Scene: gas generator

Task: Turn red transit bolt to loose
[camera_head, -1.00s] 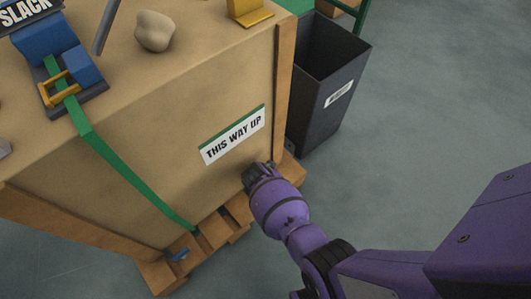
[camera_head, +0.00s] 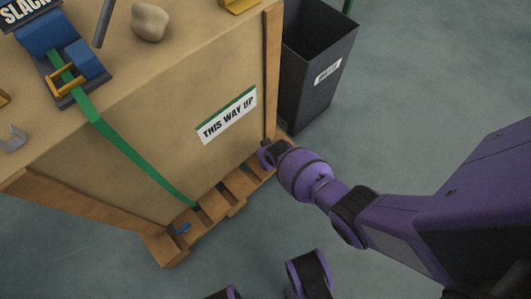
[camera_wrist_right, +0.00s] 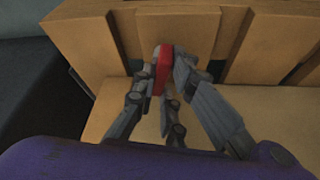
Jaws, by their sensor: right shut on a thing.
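The red transit bolt (camera_wrist_right: 162,70) shows in the right wrist view, at the wooden pallet edge of the crate. My right gripper (camera_wrist_right: 164,82) has its grey fingers closed around it, with the red upper part showing between them. In the head view my right gripper (camera_head: 270,152) is at the crate's lower right corner, and the bolt is hidden there behind the fingers. My left gripper is not in view.
The tan crate (camera_head: 150,120) stands on a wooden pallet (camera_head: 235,190). A blue piece (camera_head: 182,228) sits at the pallet's near end. A green strap (camera_head: 140,157) runs down the crate. A dark bin (camera_head: 318,75) stands behind the right gripper. Floor at right is clear.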

